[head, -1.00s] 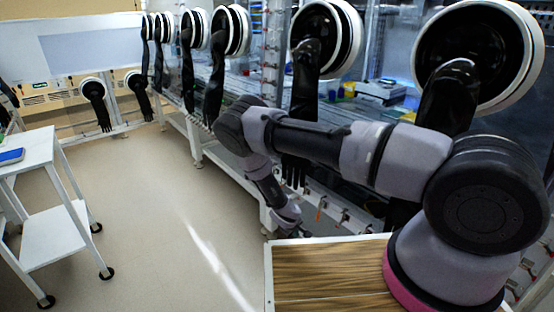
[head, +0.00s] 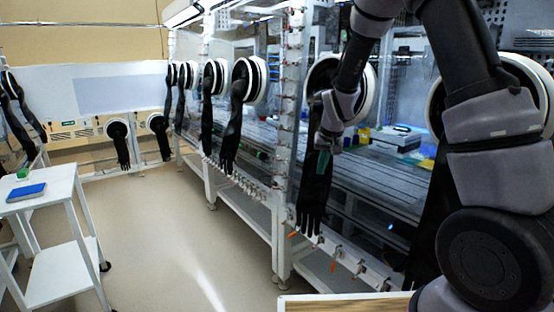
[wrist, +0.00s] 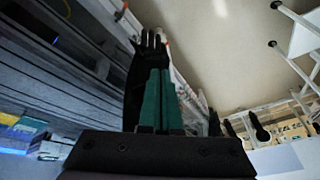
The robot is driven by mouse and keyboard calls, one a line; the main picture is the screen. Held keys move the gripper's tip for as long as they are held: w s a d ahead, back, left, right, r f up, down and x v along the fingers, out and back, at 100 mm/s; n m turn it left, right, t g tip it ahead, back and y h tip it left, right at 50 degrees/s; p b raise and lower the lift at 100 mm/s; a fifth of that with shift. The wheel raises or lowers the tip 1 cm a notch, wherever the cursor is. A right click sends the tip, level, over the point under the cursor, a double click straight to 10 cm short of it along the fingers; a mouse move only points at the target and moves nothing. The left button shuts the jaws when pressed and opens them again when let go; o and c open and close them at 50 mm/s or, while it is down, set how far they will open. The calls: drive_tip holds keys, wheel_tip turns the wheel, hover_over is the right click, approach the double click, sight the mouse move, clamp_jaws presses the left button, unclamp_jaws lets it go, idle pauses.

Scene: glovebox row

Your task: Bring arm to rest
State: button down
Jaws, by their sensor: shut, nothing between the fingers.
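My gripper (head: 323,163) hangs below my raised, folded arm in the head view, in front of a black glove of the glovebox row. In the wrist view its two teal fingers (wrist: 160,100) lie together, shut and empty. A black glove (wrist: 146,58) shows just beyond the fingertips there. I cannot tell whether the gripper touches the glove.
The glovebox row with its white-ringed ports (head: 250,80) and hanging gloves runs along the right. A white cart (head: 62,262) at the left carries a blue item (head: 26,191) and a green one (head: 22,173). The floor (head: 165,225) between is clear.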

drive_tip(key=s+d+r+m+t+y, duration=0.1)
drive_tip(key=s+d+r, duration=0.2)
drive_tip(key=s+r, duration=0.45)
drive_tip(key=s+d+r+m, duration=0.1)
drive_tip(key=s+d+r, duration=0.25)
drive_tip(key=r, duration=0.65)
drive_tip(key=s+d+r+t, duration=0.1)
drive_tip(key=s+d+r, duration=0.1)
drive_tip(key=s, duration=0.6)
drive_tip(key=s+d+r+m+t, duration=0.1)
drive_tip(key=s+d+r, duration=0.1)
drive_tip(key=s+r, duration=0.3)
drive_tip(key=s, duration=0.4)
drive_tip(key=shift+s+m, duration=0.15)
drive_tip(key=shift+m, duration=0.15)
drive_tip(key=shift+r, duration=0.1)
